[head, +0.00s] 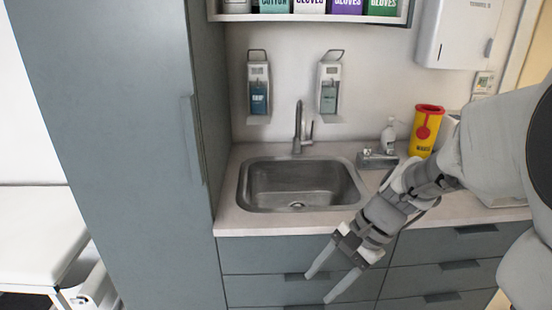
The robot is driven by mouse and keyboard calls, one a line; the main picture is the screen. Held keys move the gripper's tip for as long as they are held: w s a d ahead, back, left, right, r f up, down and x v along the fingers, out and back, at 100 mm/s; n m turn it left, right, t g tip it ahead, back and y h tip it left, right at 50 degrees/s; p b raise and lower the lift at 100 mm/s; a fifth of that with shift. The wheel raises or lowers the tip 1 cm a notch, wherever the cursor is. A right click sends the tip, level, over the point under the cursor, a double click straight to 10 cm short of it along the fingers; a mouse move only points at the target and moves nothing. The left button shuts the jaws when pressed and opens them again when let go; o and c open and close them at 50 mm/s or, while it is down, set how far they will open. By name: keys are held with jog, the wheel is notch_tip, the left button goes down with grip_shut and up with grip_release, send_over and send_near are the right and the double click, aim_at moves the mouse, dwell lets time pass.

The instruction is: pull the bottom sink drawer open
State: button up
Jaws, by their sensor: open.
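The sink cabinet has grey-blue drawer fronts below the steel sink (300,186). The upper front (262,254) and the front below it (255,290) look shut. A dark handle (294,277) sits at the seam between them. Another dark handle shows at the picture's bottom edge, and the bottom sink drawer's face is cut off below it. My gripper (318,287) is open, its two pale fingers pointing down and left in front of these drawers. The fingers are apart with nothing between them. I cannot tell whether a fingertip touches the front.
A tall grey cabinet (120,130) stands at the left. More drawers (450,245) with dark handles are at the right, partly behind my arm. The counter (232,220) holds a yellow sharps bin (426,140) and a pump bottle (388,137). A white couch (35,235) is far left.

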jog(key=w+d+f+m+t+y+b, duration=0.1)
jog(key=w+f+m+t+y+b, duration=0.2)
jog(key=f+m, duration=0.5)
jog(key=w+d+f+m+t+y+b, duration=0.1)
jog(key=w+d+f+m+y+b, duration=0.25)
jog(key=f, duration=0.85)
jog(key=w+f+m+t+y+b, duration=0.1)
jog(key=w+f+m+y+b, duration=0.1)
jog(key=w+f+m+b, duration=0.45)
jog(key=s+d+f+m+t+h+b, duration=0.15)
jog(key=f+m+t, duration=0.25)
jog(key=f+m, duration=0.5)
jog(key=d+f+m+t+h+b, duration=0.25)
jog(key=f+m+t, duration=0.2)
jog(key=f, duration=0.85)
jog(key=s+d+f+m+t+h+b, duration=0.1)
jog(key=d+f+m+t+h, duration=0.15)
jog(key=f+m, duration=0.6)
jog(key=w+a+f+n+h+b, duration=0.1)
jog(key=w+a+b, duration=0.3)
jog(key=w, duration=1.2)
jog(key=a, duration=0.3)
jog(key=shift+a+f+t, duration=0.15)
jog(key=shift+f+t, duration=0.2)
jog(key=shift+t, duration=0.05)
jog(key=c, duration=0.8)
grip_shut()
jog(key=shift+f, duration=0.25)
